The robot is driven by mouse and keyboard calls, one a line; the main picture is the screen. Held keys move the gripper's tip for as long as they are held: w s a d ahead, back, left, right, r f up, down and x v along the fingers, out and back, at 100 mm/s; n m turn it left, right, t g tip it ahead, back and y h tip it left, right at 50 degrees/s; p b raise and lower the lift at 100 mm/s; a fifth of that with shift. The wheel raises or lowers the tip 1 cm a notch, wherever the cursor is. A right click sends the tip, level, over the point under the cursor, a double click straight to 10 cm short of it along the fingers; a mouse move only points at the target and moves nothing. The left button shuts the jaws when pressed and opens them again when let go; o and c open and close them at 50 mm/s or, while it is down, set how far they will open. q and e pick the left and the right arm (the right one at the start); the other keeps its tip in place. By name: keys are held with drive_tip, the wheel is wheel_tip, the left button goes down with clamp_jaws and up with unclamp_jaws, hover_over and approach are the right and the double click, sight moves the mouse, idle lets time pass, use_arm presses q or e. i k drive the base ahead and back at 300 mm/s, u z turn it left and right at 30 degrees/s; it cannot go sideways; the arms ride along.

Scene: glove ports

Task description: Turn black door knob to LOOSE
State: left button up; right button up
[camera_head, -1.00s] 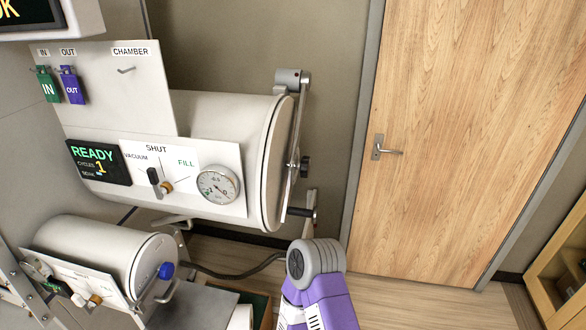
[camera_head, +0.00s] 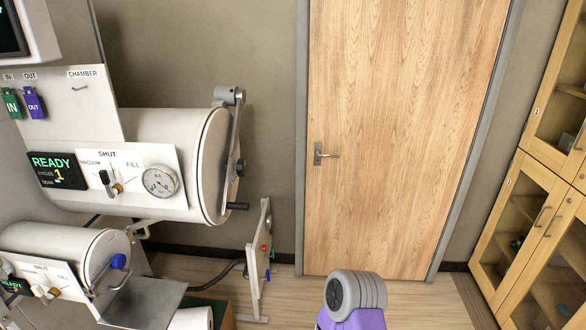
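The black door knob (camera_head: 240,168) sits on the outer face of the round door (camera_head: 216,165) that closes the large antechamber cylinder (camera_head: 165,140). The door is seen almost edge-on, so any LOOSE marking is hidden. A grey bar (camera_head: 235,130) crosses the door from a hinge block at its top, and a black handle (camera_head: 237,206) sticks out low on it. A purple and grey part of my own arm shows at the bottom, right of the chamber and apart from it. Neither gripper is in view.
A white stand (camera_head: 258,262) is on the floor below the large door. A wooden room door (camera_head: 400,140) and glass cabinets (camera_head: 520,215) are right. Floor between is clear.

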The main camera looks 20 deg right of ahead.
sight(241, 167)
drive_tip(key=z, duration=0.5)
drive_tip(key=i, duration=0.5)
drive_tip(key=u, duration=3.5)
drive_tip(key=k, duration=1.2)
drive_tip(key=z, duration=0.25)
